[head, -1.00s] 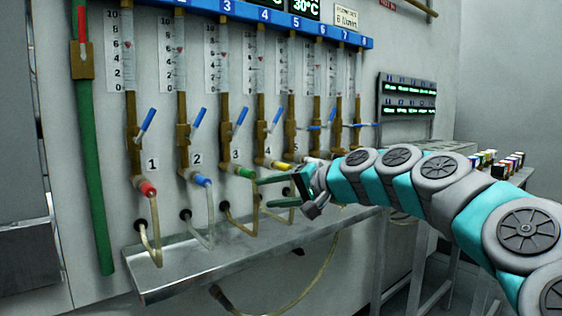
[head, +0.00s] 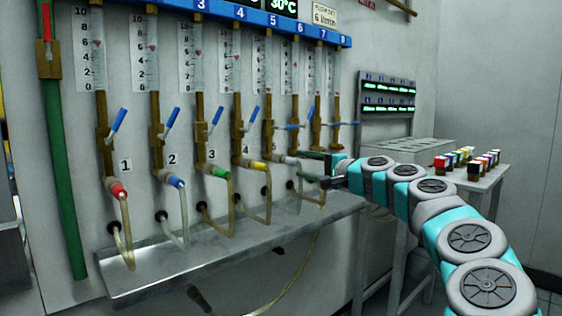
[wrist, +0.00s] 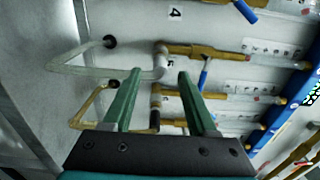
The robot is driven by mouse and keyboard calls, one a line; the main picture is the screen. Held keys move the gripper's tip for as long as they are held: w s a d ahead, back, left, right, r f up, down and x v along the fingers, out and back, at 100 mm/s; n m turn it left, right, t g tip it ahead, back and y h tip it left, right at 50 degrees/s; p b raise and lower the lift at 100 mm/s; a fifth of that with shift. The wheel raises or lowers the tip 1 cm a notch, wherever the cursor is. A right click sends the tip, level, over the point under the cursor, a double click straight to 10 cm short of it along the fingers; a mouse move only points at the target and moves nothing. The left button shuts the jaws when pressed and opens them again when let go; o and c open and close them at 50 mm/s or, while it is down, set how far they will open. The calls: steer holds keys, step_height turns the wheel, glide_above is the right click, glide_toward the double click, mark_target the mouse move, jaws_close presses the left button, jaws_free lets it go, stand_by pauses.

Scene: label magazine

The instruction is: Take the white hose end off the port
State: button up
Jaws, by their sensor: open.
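The white hose end (wrist: 161,62) sits on the fifth port, at the foot of a brass pipe, in the wrist view. Its pale hose (wrist: 85,68) loops to a dark hole in the panel. In the head view the white end (head: 282,160) is right of the yellow one. My gripper (wrist: 160,76) is open, its two green fingers apart. The white end shows between and just beyond the fingertips, and I see no grip on it. In the head view my gripper (head: 302,166) is just right of the port, partly hiding the ports behind.
Red (head: 119,190), blue (head: 175,182), green (head: 220,172) and yellow (head: 257,166) hose ends sit on ports to the left. Another hose end with a dark collar (wrist: 155,118) is close below in the wrist view. A metal shelf (head: 180,265) runs under the ports.

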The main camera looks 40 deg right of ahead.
mark_target(298, 163)
steer(key=shift+w+a+p, duration=0.2)
steer(key=shift+w+p, duration=0.3)
steer(key=shift+w, duration=1.75)
steer(key=shift+w+a+p, duration=0.15)
steer(key=shift+w+p, duration=0.35)
steer(key=shift+w, duration=1.75)
jaws_close()
steer(key=shift+s, duration=0.15)
steer(key=shift+s+d+b, duration=0.15)
steer(key=shift+s+b, duration=0.2)
steer(key=shift+s, duration=1.1)
steer(key=shift+s+d+b, duration=0.1)
steer(key=shift+s+b, duration=0.25)
steer(key=shift+s, duration=1.05)
